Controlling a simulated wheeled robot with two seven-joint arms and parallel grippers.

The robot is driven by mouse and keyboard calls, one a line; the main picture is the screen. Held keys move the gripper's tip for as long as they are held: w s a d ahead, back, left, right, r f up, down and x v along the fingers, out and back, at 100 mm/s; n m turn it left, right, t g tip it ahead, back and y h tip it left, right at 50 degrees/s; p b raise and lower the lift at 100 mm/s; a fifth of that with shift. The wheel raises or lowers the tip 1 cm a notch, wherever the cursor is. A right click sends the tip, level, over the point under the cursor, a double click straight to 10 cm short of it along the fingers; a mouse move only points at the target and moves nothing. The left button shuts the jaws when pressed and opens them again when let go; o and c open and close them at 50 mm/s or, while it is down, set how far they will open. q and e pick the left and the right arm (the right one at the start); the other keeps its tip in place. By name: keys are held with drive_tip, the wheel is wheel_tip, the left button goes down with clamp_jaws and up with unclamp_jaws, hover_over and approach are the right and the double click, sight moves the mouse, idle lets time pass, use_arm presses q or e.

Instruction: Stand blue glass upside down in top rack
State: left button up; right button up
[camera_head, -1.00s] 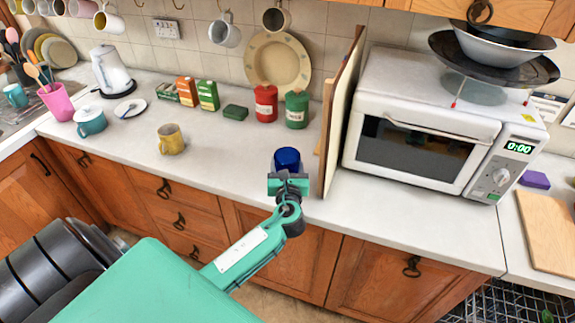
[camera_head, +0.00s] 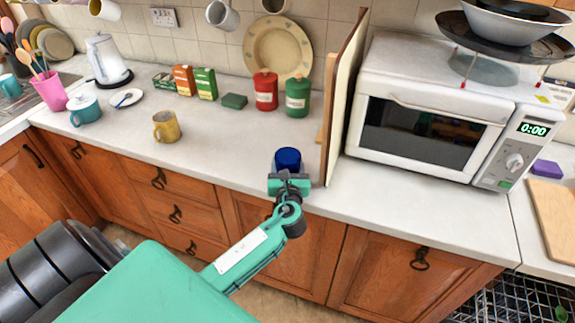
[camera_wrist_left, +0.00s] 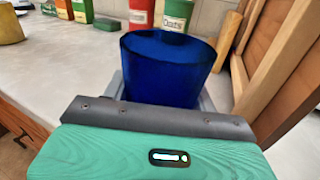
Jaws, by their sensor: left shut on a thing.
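The blue glass (camera_head: 288,160) is at the front edge of the counter, left of the upright boards. My left gripper (camera_head: 288,177) is shut on it. In the left wrist view the blue glass (camera_wrist_left: 170,68) fills the space beyond my green and grey gripper (camera_wrist_left: 160,110), whose fingers are mostly hidden. I cannot tell whether the glass touches the counter. The rack (camera_head: 518,303) shows in part at the bottom right as dark wire below the counter, with a small green thing in it. My right gripper is not in view.
Wooden boards (camera_head: 346,95) stand upright just right of the glass, beside the microwave (camera_head: 430,115). A yellow mug (camera_head: 166,127) stands to the left. Red (camera_head: 265,92) and green (camera_head: 298,97) canisters are behind. The counter between mug and glass is clear.

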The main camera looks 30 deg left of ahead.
use_arm(q)
drive_tip(key=shift+f, duration=0.1)
drive_tip(key=shift+f+b, duration=0.3)
drive_tip(key=shift+f, duration=0.1)
drive_tip(key=o, duration=1)
drive_tip(key=shift+o, duration=1.1)
